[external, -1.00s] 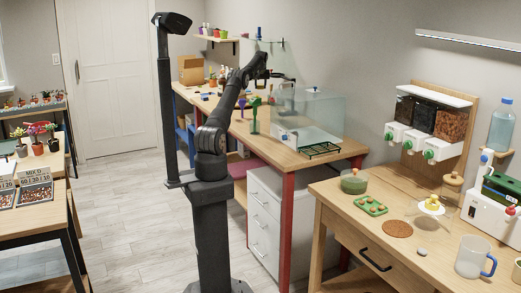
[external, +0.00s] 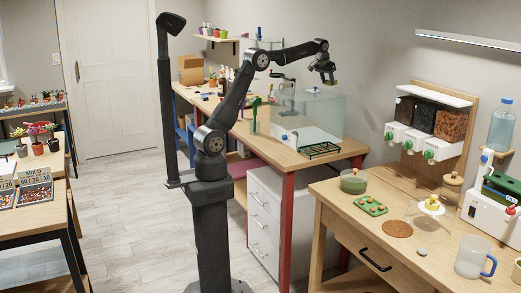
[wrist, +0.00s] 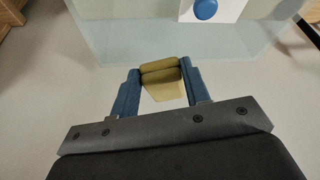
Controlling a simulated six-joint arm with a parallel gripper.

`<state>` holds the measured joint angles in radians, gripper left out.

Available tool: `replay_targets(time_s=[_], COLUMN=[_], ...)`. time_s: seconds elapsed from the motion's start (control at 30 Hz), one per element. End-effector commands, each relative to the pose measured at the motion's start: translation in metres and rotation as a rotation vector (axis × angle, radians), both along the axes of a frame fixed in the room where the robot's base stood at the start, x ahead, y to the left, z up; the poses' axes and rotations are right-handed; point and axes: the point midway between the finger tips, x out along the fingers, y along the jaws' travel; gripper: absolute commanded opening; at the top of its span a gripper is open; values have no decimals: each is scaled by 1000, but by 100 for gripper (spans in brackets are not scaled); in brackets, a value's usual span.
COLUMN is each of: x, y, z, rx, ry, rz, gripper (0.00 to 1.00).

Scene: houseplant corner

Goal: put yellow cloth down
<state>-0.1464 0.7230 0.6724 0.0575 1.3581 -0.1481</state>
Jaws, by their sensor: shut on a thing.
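My gripper (wrist: 160,78) has blue fingers and is shut on the yellow cloth (wrist: 161,70), a folded olive-yellow piece held crosswise between the fingertips. A paler yellow part hangs below the fold. In the external view my gripper (external: 328,79) points down above the right part of the glass tank; the cloth is too small there to make out clearly. The clear tank (external: 322,120) stands on the wooden bench. Its glass (wrist: 115,42) shows ahead of the fingers in the wrist view, apart from the cloth.
A blue knob on a white plate (wrist: 206,9) shows at the top of the wrist view. A green wire rack (external: 320,150) lies on the bench before the tank. Farther right, a wooden table (external: 345,195) holds a green tray (external: 371,206), a mug (external: 471,257) and dispensers.

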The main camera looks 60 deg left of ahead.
Motion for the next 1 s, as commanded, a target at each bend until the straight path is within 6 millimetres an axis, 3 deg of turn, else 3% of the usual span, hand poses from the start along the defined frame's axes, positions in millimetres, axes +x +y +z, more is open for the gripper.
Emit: replay_targets(time_s=[0.03, 0.1, 0.27, 0.5, 0.8, 1.0], x=[-4, -11, -34, -91, -191, -257], y=[-32, -70, -154, -272, -392, -444], z=[-1, -4, -15, -35, -58, -71], rx=[0, 1, 0, -1, 0, 0], ry=[0, 0, 0, 1, 0, -1], rz=[-50, -111, -252, -467, -730, -873], gripper=[21, 21, 21, 21, 21, 21])
